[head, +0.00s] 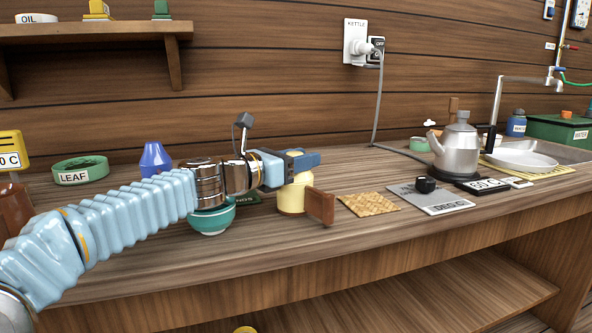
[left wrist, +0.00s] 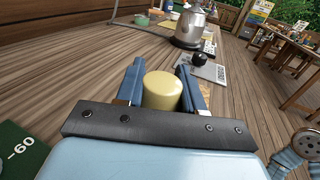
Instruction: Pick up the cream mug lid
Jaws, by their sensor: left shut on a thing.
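The cream mug (head: 291,200) with a brown wooden handle (head: 320,206) stands on the wooden counter, partly hidden by my left gripper. My left gripper (head: 304,161) reaches in from the left, right above the mug, and is shut on the cream mug lid (head: 304,178). In the left wrist view the round cream lid (left wrist: 162,90) sits between the two blue fingers of the left gripper (left wrist: 161,78). I cannot tell whether the lid touches the mug or is lifted off it. My right gripper is not in view.
A teal bowl (head: 211,221) sits below my left forearm. A woven mat (head: 368,204) and a grey board (head: 431,199) with a black piece lie to the right. A metal kettle (head: 459,150) stands farther back. A green LEAF ring (head: 80,170) is at left. The front counter strip is clear.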

